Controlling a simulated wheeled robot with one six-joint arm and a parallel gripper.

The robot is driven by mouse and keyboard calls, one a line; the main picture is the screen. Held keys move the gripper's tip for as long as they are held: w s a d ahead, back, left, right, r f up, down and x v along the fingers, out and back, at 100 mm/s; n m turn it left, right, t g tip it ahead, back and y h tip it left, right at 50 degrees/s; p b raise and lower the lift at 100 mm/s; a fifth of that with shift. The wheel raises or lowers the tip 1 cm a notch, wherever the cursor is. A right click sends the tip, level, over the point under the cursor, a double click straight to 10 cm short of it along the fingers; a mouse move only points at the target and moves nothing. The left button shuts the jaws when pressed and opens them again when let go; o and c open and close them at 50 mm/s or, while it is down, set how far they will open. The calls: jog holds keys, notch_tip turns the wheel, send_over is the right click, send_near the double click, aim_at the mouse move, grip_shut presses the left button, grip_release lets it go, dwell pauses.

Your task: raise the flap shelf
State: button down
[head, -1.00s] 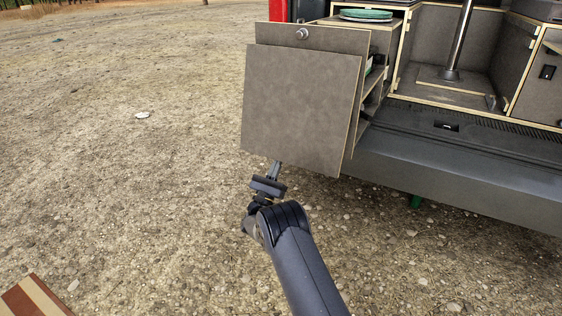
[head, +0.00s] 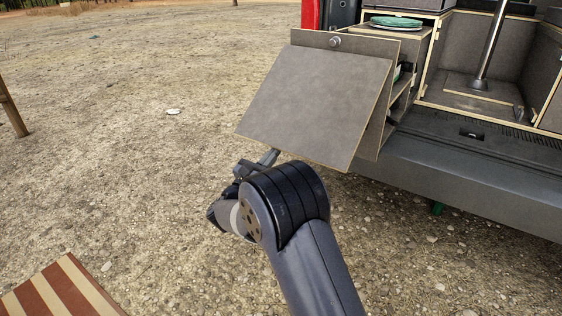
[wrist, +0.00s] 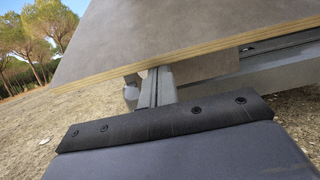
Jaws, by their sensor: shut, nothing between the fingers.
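The flap shelf (head: 318,100) is a grey-brown square board hinged near its top edge to the cabinet side panel (head: 375,135) at the van's rear. It is tilted, its lower edge swung out from the panel toward me. In the wrist view the flap's underside (wrist: 180,32) and its pale plywood edge fill the top. My gripper (head: 270,157) is shut and empty at the flap's lower edge, partly hidden by my arm in the head view. In the wrist view its fingers (wrist: 155,88) reach up under that edge; they look to be touching it, though exact contact is unclear.
The van's grey bumper (head: 470,185) runs to the right, with a cabinet holding green plates (head: 396,23) above it. A striped board (head: 62,290) lies at lower left, and a wooden leg (head: 12,110) stands at the left edge. Gravel ground to the left is open.

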jog(key=s+a+r+g+y+p, duration=0.1)
jog(key=s+a+r+g+p, duration=0.1)
jog(key=r+p, duration=0.4)
jog(key=s+a+r+g+y+p, duration=0.1)
jog(key=r+p, duration=0.4)
jog(key=r, duration=1)
jog(key=shift+s+a+r+g+y+p, duration=0.15)
jog(key=shift+s+a+g+y+p, duration=0.25)
jog(key=shift+s+g+y, duration=0.45)
jog(key=shift+s, duration=0.25)
